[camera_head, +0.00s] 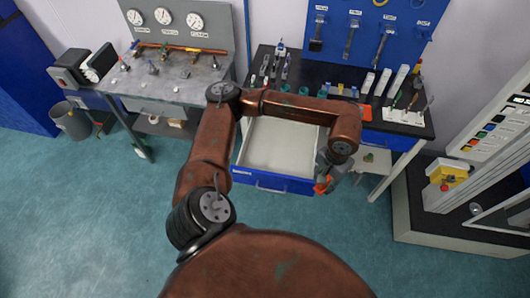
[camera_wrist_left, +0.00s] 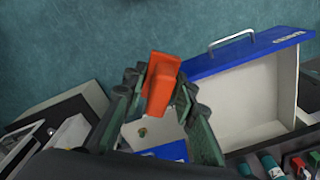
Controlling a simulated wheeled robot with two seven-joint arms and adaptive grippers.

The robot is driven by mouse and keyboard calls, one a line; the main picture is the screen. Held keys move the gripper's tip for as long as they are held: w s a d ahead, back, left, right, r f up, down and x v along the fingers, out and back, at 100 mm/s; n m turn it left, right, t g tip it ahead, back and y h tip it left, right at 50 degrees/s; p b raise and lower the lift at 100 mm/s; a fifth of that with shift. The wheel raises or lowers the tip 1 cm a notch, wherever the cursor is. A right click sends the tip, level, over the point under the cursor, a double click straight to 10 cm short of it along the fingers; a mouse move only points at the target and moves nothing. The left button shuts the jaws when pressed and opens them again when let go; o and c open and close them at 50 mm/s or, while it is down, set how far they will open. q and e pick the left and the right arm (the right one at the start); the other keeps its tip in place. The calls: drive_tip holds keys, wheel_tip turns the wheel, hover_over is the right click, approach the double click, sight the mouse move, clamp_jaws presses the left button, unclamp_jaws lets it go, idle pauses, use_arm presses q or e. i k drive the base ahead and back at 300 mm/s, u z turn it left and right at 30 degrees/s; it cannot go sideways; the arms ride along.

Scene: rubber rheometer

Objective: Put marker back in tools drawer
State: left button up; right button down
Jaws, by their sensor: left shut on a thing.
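My left gripper (camera_head: 324,172) is shut on an orange-red blocky thing (camera_wrist_left: 160,84), apparently the marker, seen between the fingers in the left wrist view. In the head view the orange thing (camera_head: 322,187) shows small below the gripper. A drawer with a white inside and blue front (camera_head: 272,184) is pulled open under the bench. Its visible inside is empty, and its label is too small to read. The gripper is at the right front corner of the drawer, outside its opening. The drawer (camera_wrist_left: 250,55) lies to the right in the wrist view. My right gripper is out of view.
A white stool (camera_head: 377,163) with a small green and brown thing on it stands right of the drawer. The black bench top (camera_head: 340,105) holds several tools and racks. A testing machine (camera_head: 480,190) stands at the right. Floor in front of the drawer is clear.

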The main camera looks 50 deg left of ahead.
sight(280, 151)
drive_tip(key=u, duration=0.8)
drive_tip(key=i, duration=1)
drive_tip(key=u, duration=0.05)
